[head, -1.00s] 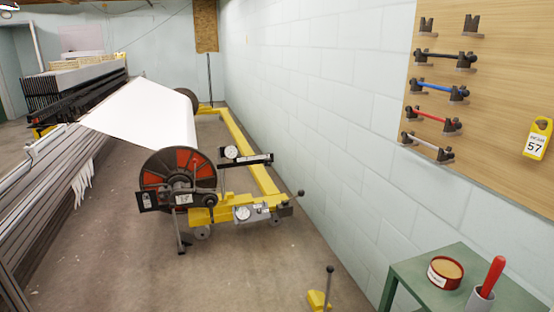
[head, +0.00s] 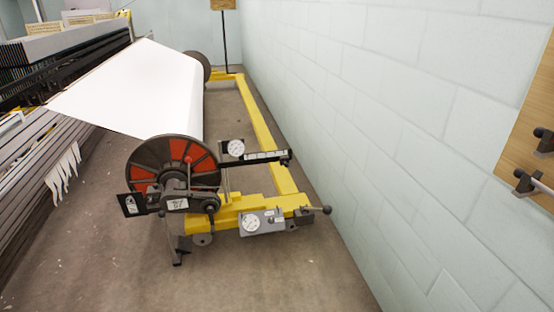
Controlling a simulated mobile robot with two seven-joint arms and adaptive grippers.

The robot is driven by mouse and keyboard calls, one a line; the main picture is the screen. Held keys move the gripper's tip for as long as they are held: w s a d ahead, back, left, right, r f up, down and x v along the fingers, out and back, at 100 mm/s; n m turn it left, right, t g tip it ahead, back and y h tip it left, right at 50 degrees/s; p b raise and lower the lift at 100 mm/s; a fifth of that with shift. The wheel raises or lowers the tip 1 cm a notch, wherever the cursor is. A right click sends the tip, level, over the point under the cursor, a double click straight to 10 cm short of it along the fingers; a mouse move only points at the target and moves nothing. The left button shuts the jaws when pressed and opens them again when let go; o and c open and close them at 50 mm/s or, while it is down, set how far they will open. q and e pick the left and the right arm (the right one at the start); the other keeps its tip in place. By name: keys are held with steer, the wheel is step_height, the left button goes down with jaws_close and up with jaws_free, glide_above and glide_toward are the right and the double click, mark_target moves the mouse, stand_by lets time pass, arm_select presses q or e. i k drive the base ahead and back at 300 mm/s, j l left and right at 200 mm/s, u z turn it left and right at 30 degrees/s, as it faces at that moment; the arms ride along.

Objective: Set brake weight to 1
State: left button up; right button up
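The warp beam stand is in the middle of the head view, with a white warp sheet (head: 150,88) running to a dark round flange with red panels (head: 172,164). A black bar with pale marks (head: 262,157) sticks out to the right of the flange, beside a round white dial (head: 236,148). It may be the brake's weight arm, but its setting is too small to read. A grey box with a second dial (head: 256,222) sits lower on the yellow frame (head: 262,130). Neither of my grippers shows.
A pale block wall (head: 390,130) runs along the right side. A wooden board with dark holders (head: 528,182) is cut off at the right edge. Grey loom beams (head: 40,180) stand on the left. The concrete floor (head: 270,285) in front of the stand is clear.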

mark_target(284, 160)
steer(key=i+j+u, duration=0.1)
steer(key=i, duration=0.8)
